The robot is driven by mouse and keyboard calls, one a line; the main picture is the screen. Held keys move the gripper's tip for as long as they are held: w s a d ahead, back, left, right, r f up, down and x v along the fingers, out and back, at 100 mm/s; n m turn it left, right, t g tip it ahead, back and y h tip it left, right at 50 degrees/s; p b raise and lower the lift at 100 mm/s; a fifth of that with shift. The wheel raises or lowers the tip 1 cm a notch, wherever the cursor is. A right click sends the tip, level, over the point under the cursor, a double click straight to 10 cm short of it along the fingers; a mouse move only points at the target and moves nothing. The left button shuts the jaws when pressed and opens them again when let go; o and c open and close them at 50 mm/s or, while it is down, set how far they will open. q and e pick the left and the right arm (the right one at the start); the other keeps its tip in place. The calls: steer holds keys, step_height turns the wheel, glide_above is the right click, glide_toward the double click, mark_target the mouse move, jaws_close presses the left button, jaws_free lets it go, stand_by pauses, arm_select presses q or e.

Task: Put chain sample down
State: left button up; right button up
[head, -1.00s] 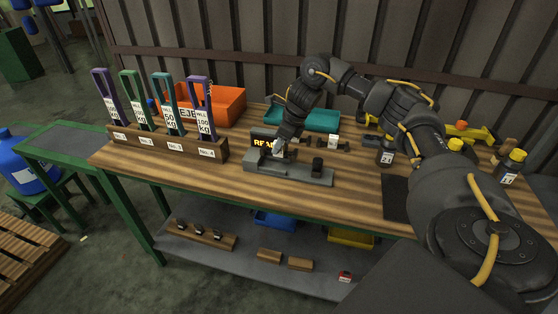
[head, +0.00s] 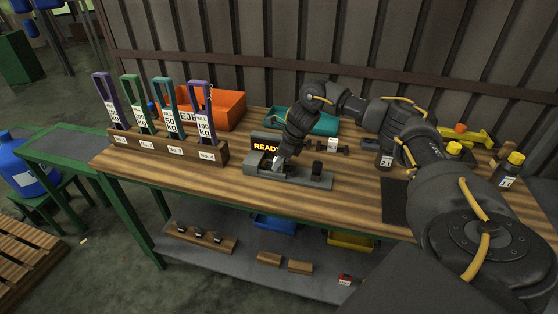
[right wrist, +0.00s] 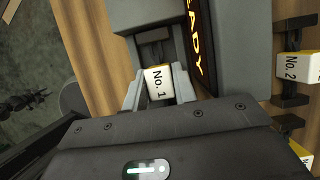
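The chain sample (right wrist: 159,84), with a white and yellow "No. 1" tag, shows in the right wrist view between the two light grey fingers of my right gripper (right wrist: 157,90). The fingers lie close along both sides of it, shut on it. It is at the grey tester (right wrist: 150,18); whether it rests fully on it I cannot tell. In the head view my right gripper (head: 277,162) points down at the left part of the tester (head: 312,179), in front of the "READY" display (head: 266,146), and hides most of the sample. My left gripper is not in view.
Another chain sample, tagged "No. 2" (right wrist: 292,66), lies on a dark holder behind the tester. A rack (head: 165,148) with several labelled coloured handles stands left. An orange bin (head: 228,108) and teal tray (head: 323,123) stand behind. Bottles (head: 508,171) stand right.

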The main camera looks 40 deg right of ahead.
mark_target(286, 167)
steer(key=o, duration=0.4)
steer(key=shift+r, duration=0.1)
steer(key=shift+r, duration=0.2)
steer(key=b+v, duration=0.1)
steer(key=v, duration=0.5)
steer(key=shift+d+r, duration=0.1)
steer(key=p+v, duration=0.1)
steer(key=v, duration=0.4)
steer(key=shift+s+r, duration=0.15)
steer(key=shift+r, duration=0.1)
